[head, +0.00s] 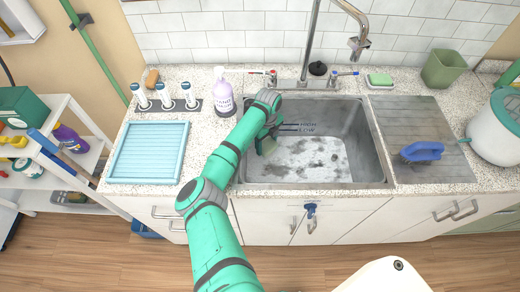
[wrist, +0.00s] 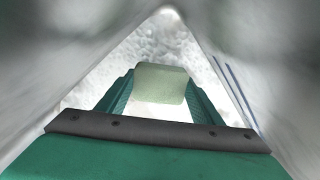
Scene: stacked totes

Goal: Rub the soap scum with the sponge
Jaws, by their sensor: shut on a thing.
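The sponge (wrist: 160,84) is a pale green block between the fingers of my gripper (wrist: 160,98) in the wrist view. My gripper is shut on it. In the head view my gripper (head: 267,138) reaches down inside the left part of the sink (head: 372,150), and the sponge (head: 269,147) shows in part beside it. The soap scum (head: 310,160) is a white film with grey patches over the sink floor. It also shows as a white mottled surface beyond the sponge in the wrist view (wrist: 165,45). I cannot tell whether the sponge touches it.
The faucet (head: 308,45) rises behind the sink, its spout over the basin. A soap bottle (head: 223,95) and a blue tray (head: 150,152) stand left of the sink. A blue brush-like object (head: 422,151) lies on the right drainboard (head: 425,115). The sink's right side is free.

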